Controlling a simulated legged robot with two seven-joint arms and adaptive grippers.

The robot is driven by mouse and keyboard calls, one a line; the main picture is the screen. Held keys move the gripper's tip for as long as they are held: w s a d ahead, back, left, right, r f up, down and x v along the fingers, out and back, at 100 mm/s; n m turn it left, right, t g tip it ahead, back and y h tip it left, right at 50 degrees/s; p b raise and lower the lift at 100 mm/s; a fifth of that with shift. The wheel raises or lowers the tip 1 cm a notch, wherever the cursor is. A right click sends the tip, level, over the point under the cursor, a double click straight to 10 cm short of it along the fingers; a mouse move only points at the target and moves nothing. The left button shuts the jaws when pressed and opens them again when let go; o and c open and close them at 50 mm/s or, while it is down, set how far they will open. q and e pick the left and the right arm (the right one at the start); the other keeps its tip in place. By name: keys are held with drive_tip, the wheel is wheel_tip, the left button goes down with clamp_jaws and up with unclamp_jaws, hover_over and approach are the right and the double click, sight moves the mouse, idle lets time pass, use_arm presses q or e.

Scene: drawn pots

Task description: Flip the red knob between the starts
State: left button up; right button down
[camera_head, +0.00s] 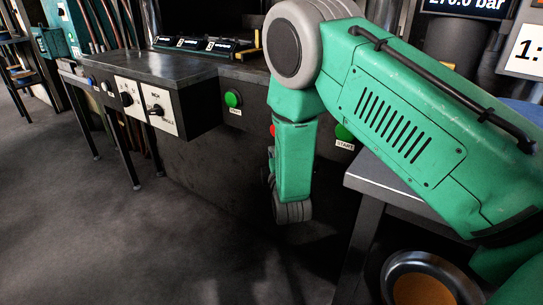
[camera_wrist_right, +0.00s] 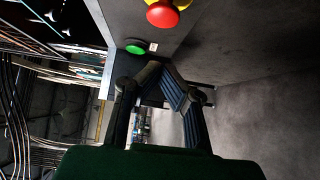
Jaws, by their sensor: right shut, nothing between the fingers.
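The red knob (camera_wrist_right: 162,14) sits on a yellow base at the top of the right wrist view. In the head view only a sliver of the red knob (camera_head: 272,130) shows beside my green forearm, which hides the rest. It is on the dark front panel between two green start buttons, left (camera_head: 233,99) and right (camera_head: 343,132). One green button (camera_wrist_right: 135,46) also shows in the wrist view. My right gripper (camera_wrist_right: 163,74) is shut and empty, apart from the knob. In the head view it (camera_head: 267,178) is mostly hidden by my wrist. My left gripper is not in view.
A control box (camera_head: 144,107) with a black selector switch juts out at the left of the panel. A dark table (camera_head: 386,192) stands at the right, near my arm, with a round orange-topped thing (camera_head: 423,288) below. The floor (camera_head: 130,235) at front left is clear.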

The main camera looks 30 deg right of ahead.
drive_tip(key=w+d+b, duration=0.2)
drive_tip(key=w+d, duration=0.5)
drive_tip(key=w, duration=0.1)
drive_tip(key=shift+r, duration=0.2)
idle(0.4)
drive_tip(key=shift+w, duration=0.1)
